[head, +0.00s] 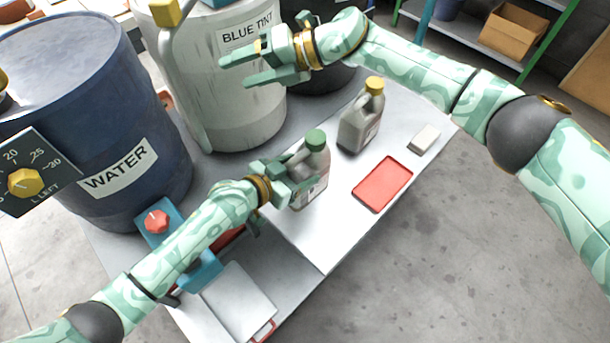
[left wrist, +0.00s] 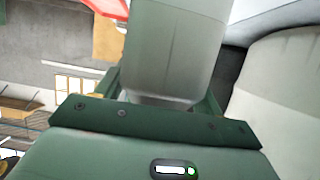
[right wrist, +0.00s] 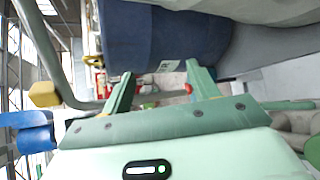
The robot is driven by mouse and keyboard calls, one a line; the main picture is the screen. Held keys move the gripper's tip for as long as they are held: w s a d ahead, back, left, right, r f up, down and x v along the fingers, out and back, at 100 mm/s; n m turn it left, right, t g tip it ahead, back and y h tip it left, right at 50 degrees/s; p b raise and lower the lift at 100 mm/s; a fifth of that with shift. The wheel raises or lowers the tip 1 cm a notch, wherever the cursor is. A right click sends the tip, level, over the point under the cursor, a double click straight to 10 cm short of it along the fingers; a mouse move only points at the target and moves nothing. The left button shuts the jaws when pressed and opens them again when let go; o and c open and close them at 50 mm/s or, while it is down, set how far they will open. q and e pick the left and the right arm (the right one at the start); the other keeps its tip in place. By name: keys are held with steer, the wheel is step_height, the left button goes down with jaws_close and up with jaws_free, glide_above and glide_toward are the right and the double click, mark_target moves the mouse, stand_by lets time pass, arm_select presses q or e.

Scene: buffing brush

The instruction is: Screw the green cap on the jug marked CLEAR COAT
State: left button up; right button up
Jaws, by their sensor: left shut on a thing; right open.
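A grey jug (head: 322,166) stands on the table with a green cap (head: 316,139) at its top. Its label is mostly hidden and I cannot read it. I cannot tell whether the cap is screwed tight. My left gripper (head: 298,178) is shut on this jug's body; in the left wrist view the jug (left wrist: 174,45) fills the space between the fingers. A second grey jug (head: 358,130) with a yellow cap (head: 374,86) stands behind it to the right. My right gripper (head: 240,72) is open and empty, raised in front of the BLUE TINT drum.
A blue WATER drum (head: 85,110) and a white BLUE TINT drum (head: 235,110) stand at the back left. A red tray (head: 383,184) and a small pale block (head: 424,139) lie at the right. A red knob (head: 157,222) is at the left.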

steer(key=s+d+f+n+g+h, duration=0.2)
steer(key=s+d+f+n+h, duration=0.15)
steer(key=f+h, duration=0.2)
steer(key=n+t+h, duration=0.2)
steer(key=h, duration=0.6)
glide_above(315, 136)
steer(key=shift+s+a+f+m, duration=0.15)
steer(key=shift+a+f+m, duration=0.1)
steer(key=shift+a+f, duration=0.1)
steer(key=shift+d+h, duration=0.25)
steer(key=shift+d, duration=0.2)
steer(key=shift+f, duration=3.95)
